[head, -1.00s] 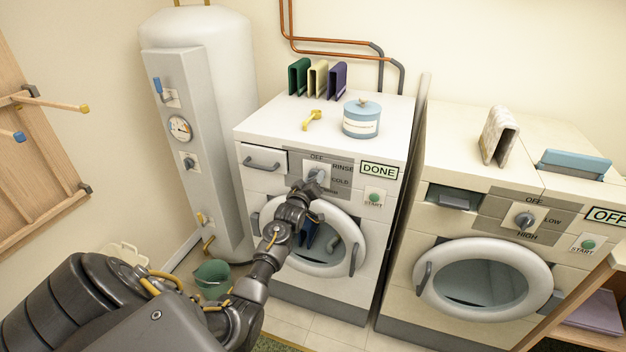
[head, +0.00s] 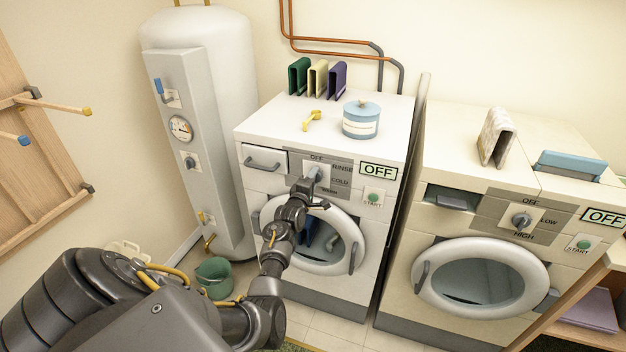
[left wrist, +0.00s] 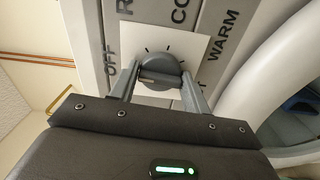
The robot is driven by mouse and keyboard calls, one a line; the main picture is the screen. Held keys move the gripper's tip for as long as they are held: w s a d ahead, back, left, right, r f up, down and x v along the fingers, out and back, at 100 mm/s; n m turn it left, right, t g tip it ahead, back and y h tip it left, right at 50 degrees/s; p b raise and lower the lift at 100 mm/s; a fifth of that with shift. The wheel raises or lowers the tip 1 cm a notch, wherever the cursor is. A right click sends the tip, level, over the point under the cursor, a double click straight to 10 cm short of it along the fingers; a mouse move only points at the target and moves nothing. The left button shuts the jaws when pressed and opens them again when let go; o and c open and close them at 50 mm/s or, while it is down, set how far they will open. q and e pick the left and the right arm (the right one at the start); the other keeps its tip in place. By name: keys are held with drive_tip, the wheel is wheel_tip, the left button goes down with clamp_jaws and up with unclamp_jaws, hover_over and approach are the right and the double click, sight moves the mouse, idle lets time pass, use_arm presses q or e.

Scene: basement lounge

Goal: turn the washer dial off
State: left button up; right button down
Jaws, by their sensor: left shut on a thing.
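The washer (head: 262,186) is the white front-loader at centre left, with a grey dial (head: 316,171) on its control panel. The panel around the dial is marked OFF at the top, then RINSE and COLD, and WARM shows in the left wrist view. The washer's display (head: 378,170) reads OFF. My left gripper (head: 310,181) is at the dial; in the left wrist view its two fingers (left wrist: 160,82) are shut on the raised grip of the dial (left wrist: 160,68). The grip lies roughly in line with the OFF mark. My right gripper is not in view.
A dryer (head: 400,290) stands at right with its own dial (head: 522,219) and OFF display. A blue tin (head: 361,119) and a yellow scoop (head: 312,118) sit on the washer. A water heater (head: 215,90) and green bucket (head: 214,276) are at left.

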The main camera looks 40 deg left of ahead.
use_arm(q)
drive_tip(key=shift+n, duration=0.5)
drive_tip(key=o, duration=1)
drive_tip(key=shift+a, duration=0.1)
drive_tip(key=shift+b+v, duration=0.8)
drive_tip(key=shift+v, duration=4.65)
